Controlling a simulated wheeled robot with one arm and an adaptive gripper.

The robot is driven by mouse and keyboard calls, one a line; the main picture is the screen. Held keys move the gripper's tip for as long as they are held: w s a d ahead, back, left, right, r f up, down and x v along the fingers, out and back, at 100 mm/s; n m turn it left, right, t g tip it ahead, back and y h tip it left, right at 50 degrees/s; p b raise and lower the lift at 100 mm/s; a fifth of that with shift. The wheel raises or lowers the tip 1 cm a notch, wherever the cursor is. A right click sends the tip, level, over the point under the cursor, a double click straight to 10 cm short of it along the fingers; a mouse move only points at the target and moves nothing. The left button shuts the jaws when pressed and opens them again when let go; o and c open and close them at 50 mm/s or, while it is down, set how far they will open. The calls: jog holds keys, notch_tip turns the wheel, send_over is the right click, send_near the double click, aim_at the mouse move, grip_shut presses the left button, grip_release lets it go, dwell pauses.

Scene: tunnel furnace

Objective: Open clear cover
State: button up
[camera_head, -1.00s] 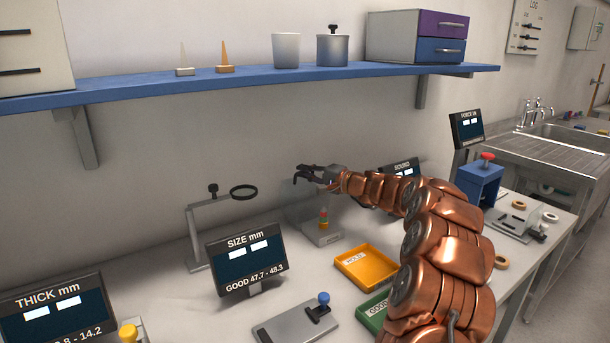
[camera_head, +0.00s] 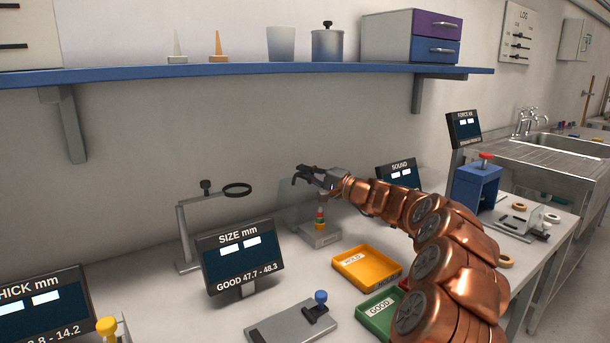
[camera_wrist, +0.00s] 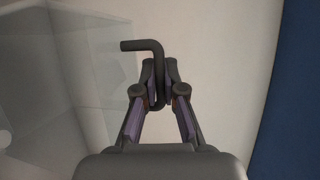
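The clear cover (camera_head: 294,208) is a faint see-through box over a small grey stand at the back of the bench, near the wall. Its panes also show on the left of the wrist view (camera_wrist: 65,85). Inside are small stacked red, yellow and green parts (camera_head: 320,218). My gripper (camera_head: 303,174) is above the cover, near its top. In the wrist view my gripper's fingertips (camera_wrist: 160,92) are closed around a dark bent rod (camera_wrist: 152,47), whose free end points left. I cannot tell whether the rod is joined to the cover.
A yellow tray (camera_head: 344,258) and a green GOOD tray (camera_head: 364,315) lie in front. The SIZE display (camera_head: 240,262) and a magnifier stand (camera_head: 184,235) are on the left, the SOUND display (camera_head: 398,174) on the right. A blue shelf (camera_head: 240,76) runs above.

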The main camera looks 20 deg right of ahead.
jog(key=shift+o, duration=1)
jog(key=v, duration=1.2)
